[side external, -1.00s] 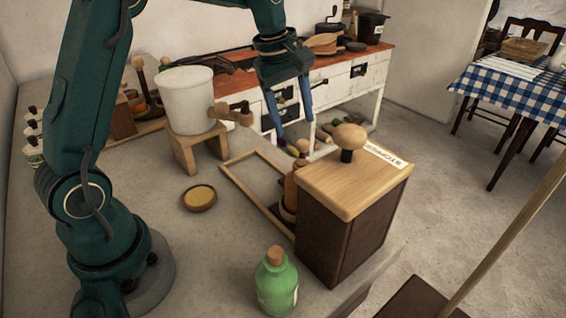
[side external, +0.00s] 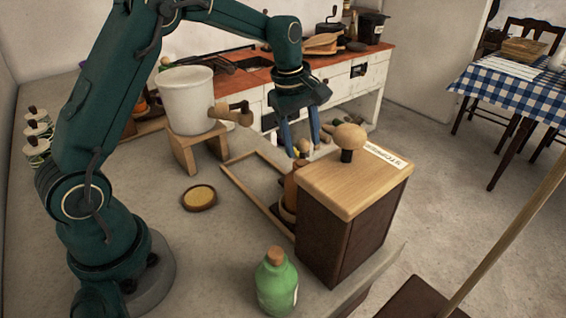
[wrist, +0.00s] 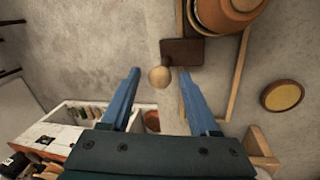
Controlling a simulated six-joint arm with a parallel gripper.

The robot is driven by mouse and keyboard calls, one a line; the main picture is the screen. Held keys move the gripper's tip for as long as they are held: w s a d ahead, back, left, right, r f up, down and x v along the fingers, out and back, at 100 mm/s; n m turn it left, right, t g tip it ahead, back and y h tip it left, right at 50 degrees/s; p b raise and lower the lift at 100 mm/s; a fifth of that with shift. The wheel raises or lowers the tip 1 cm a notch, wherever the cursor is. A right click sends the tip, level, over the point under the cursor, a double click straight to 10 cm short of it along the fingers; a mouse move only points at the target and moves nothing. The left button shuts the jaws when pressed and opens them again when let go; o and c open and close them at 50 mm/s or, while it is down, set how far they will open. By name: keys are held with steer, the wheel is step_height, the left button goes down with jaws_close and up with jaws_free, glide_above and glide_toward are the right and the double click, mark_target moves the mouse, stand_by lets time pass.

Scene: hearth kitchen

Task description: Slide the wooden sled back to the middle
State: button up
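The wooden sled shows in the wrist view as a dark brown board (wrist: 183,52) with a pale round knob (wrist: 159,77) on its near end. A terracotta pot (wrist: 226,14) sits at or on its far part. Pale wooden rails (wrist: 240,72) run beside it. In the side view the rail frame (side external: 250,185) lies on the counter, and the box hides most of the sled. My gripper (wrist: 158,72) is open and empty. Its fingers point down, with the knob between the fingertips in the wrist picture; I cannot tell the height gap. It also shows in the side view (side external: 302,150).
A large box with a wooden lid and knob (side external: 350,185) stands right of the rails. A green bottle (side external: 277,283) is in front. A yellow-filled dish (side external: 199,197) and a white pot (side external: 187,100) on a wooden stand (side external: 183,150) are left. Bare counter lies around the dish.

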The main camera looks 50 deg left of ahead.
jaws_close()
stand_by(1.2)
